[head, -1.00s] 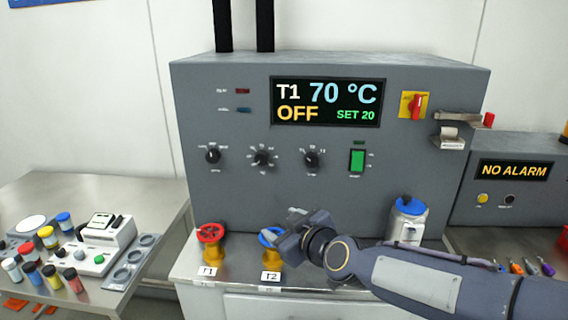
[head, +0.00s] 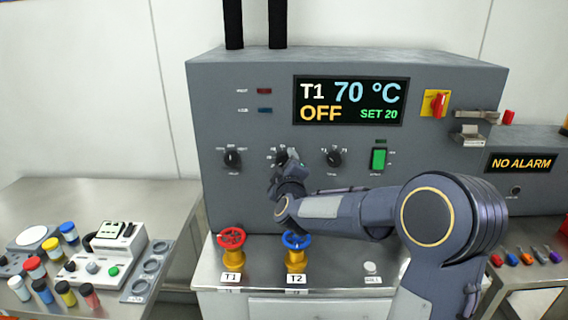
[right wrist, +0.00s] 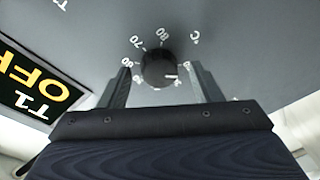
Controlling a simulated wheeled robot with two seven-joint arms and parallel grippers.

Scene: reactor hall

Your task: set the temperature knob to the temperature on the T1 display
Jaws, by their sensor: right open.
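The T1 display (head: 350,101) reads "T1 70 °C", "OFF" and "SET 20". The temperature knob (head: 281,157) is the middle black dial on the grey panel, partly covered by my right gripper (head: 285,171). In the right wrist view the knob (right wrist: 158,68) sits between the open fingers of my right gripper (right wrist: 160,84), with a small gap visible beside it. The picture is turned there; "70" and "80" are legible by the knob, and its white pointer mark is away from "70". My left gripper is out of view.
Another black knob stands on each side, left (head: 232,159) and right (head: 333,158). A green switch (head: 378,159) is further right. A red valve (head: 231,238) and a blue valve (head: 297,240) stand below. A "NO ALARM" box (head: 520,163) is at the right.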

